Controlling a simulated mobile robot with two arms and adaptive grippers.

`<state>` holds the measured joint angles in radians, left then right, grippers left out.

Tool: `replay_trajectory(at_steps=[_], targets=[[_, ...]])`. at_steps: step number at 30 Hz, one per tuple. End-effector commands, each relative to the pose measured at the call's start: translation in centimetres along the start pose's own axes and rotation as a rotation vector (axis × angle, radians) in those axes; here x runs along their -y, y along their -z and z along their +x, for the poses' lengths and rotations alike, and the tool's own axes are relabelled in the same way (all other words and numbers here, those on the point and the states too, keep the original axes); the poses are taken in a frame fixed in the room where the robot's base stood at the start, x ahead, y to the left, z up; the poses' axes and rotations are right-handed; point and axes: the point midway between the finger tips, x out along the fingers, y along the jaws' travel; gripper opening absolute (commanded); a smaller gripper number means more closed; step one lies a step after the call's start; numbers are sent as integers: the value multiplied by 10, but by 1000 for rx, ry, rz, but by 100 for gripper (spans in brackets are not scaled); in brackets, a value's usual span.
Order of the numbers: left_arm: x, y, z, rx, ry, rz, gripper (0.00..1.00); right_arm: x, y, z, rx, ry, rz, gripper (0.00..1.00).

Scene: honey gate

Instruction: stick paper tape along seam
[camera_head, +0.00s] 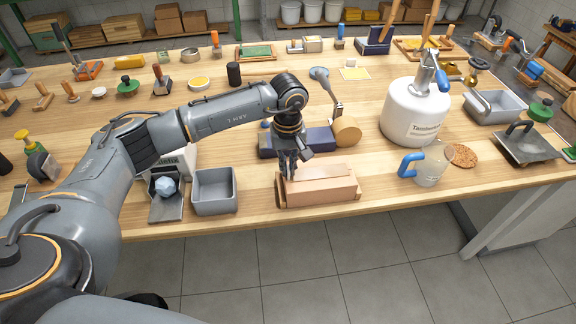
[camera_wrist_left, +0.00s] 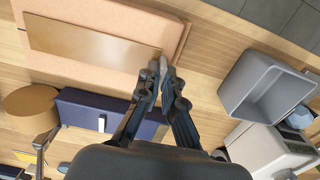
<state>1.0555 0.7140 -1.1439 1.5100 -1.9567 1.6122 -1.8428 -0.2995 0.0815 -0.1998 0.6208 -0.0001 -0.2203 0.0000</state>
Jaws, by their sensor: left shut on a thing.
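A pinkish-tan box (camera_head: 318,190) lies near the front edge of the workbench; it also fills the upper left of the left wrist view (camera_wrist_left: 125,22). A flat brown strip of paper tape (camera_wrist_left: 90,42) lies along its top. My left gripper (camera_head: 288,172) points down at the box's left end. In the left wrist view its fingertips (camera_wrist_left: 160,70) are together at one end of the strip, shut on the tape. The exact grip is partly hidden by the fingers. A tan tape roll (camera_head: 347,131) sits beside a dark blue dispenser (camera_head: 312,139) behind the box. My right gripper is not in view.
A grey bin (camera_head: 214,191) stands left of the box, beside a scale with a pale blue lump (camera_head: 166,187). A white tank (camera_head: 413,112) and a blue-handled jug (camera_head: 430,168) stand to the right. Bare wood lies between box and jug.

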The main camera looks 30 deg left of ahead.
Motion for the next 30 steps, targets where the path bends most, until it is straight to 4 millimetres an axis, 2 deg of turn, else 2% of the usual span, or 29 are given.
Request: replay_trajectory(at_steps=[10, 12, 15, 25, 30], targets=[[0, -1, 2, 2, 2, 0, 0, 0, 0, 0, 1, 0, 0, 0], [0, -1, 2, 3, 3, 1, 16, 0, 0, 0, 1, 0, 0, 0], [0, -1, 1, 2, 2, 0, 32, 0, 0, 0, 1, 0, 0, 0], [0, 0, -2, 1, 1, 0, 32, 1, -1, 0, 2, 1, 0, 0], [0, 1, -26, -2, -2, 1, 32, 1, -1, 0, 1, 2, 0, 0]])
